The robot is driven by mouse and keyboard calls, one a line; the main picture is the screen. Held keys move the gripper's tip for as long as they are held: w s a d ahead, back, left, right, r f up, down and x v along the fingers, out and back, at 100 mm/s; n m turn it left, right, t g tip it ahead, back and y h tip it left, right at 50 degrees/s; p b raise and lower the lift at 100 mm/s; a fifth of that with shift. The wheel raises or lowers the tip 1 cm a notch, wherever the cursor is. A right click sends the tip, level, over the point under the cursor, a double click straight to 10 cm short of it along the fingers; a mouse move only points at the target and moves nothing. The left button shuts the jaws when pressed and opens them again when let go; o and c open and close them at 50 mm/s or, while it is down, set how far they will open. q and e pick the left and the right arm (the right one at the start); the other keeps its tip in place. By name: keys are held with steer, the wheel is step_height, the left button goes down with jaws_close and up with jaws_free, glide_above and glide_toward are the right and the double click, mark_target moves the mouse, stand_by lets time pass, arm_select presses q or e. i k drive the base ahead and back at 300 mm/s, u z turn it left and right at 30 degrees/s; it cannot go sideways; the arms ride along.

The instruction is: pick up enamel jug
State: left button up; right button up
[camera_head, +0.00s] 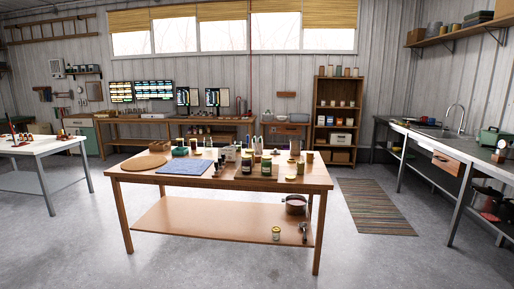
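I cannot make out an enamel jug for certain; the items on the wooden table (213,181) are small and crowded. Several jars, bottles and small containers stand on its top, among them a green jar (266,168) near the middle. A pale, whitish item (230,153) stands behind them, its shape too small to tell. Neither of my grippers shows in the head view.
A round tan board (144,162) and a blue cloth (186,167) lie on the table's left. A sink counter (425,134) runs along the right, a white table (38,146) stands left, and a striped rug (375,207) lies right of the wooden table. The floor in front is clear.

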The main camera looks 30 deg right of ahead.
mark_target(261, 147)
steer(key=z, duration=2)
steer(key=i, duration=7.75)
steer(key=u, duration=4.25)
